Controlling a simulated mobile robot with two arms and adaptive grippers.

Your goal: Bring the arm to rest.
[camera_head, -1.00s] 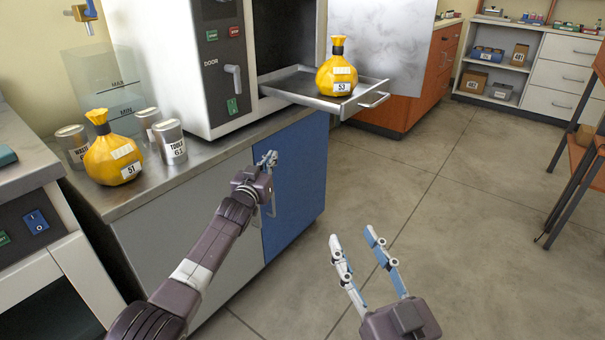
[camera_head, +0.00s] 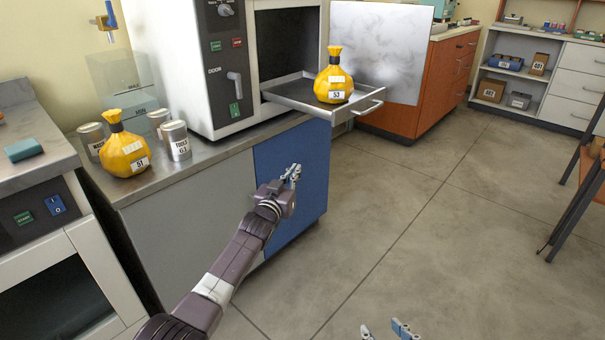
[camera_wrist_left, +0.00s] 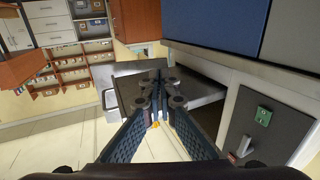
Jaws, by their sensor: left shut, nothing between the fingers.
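My left gripper (camera_head: 291,176) is shut and empty, in front of the blue cabinet door (camera_head: 300,160) below the bench top. In the left wrist view its fingers (camera_wrist_left: 160,82) are together with nothing between them. My left arm reaches up from the bottom of the head view. My right gripper (camera_head: 386,331) shows only its fingertips at the bottom edge. They are apart, over the floor.
The incubator (camera_head: 190,70) is open, its tray (camera_head: 290,93) pulled out and carrying yellow bag 53 (camera_head: 334,78). Yellow bag 51 (camera_head: 123,150) stands on the bench beside several cans. A table is at far right. The floor (camera_head: 400,230) between is clear.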

